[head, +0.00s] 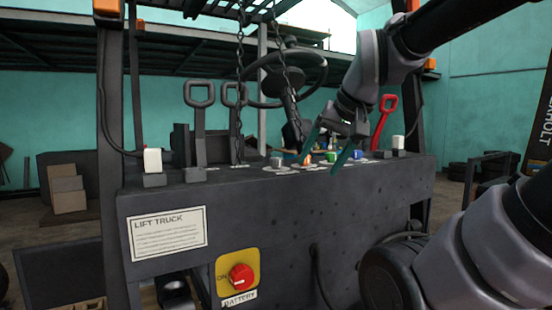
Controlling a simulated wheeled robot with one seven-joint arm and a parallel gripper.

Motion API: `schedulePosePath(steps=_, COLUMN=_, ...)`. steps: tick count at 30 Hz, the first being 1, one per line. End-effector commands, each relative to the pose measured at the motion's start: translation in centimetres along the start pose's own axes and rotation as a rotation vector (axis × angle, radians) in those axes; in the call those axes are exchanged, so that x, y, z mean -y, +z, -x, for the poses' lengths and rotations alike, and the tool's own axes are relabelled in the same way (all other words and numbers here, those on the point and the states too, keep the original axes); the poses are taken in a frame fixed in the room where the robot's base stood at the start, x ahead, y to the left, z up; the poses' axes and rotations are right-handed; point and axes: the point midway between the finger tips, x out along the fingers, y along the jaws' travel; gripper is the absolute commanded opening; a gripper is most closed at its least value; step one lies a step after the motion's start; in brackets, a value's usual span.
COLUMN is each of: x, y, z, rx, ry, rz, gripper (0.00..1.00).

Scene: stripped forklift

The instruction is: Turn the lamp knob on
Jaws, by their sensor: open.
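A row of small knobs stands on top of the dark forklift console (290,225): a grey knob (277,161), an orange one, a green knob (331,158) and a blue knob (357,154). Their labels are too small to read, so I cannot tell which is the lamp knob. My gripper (319,165) comes down from the upper right with its two teal fingers apart and empty. The fingertips are around the orange and green knobs in the picture. I cannot tell whether they touch either one. The orange knob is partly hidden.
Grey levers (199,125) stand on the left and a red lever (383,122) on the right. Chains (240,80) hang near the steering wheel (288,78). White switches (152,160) sit at the console's ends. A red battery knob (241,276) is on the front.

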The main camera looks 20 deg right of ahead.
Motion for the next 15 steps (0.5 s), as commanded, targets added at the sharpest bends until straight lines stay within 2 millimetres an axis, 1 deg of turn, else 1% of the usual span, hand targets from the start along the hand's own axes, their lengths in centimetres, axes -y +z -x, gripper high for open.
schedulePosePath(steps=4, x=0.5, y=-0.7, z=0.1, rx=0.025, ry=0.009, rz=0.046, gripper=0.77)
schedulePosePath(steps=7, x=1.6, y=-2.1, z=0.4, rx=0.085, ry=0.031, rz=0.153, gripper=0.77)
schedulePosePath(steps=11, x=3.8, y=-5.0, z=0.8, rx=0.205, ry=0.065, rz=0.366, gripper=0.77)
schedulePosePath(steps=15, x=6.3, y=-8.1, z=0.6, rx=0.347, ry=0.089, rz=0.597, gripper=0.77)
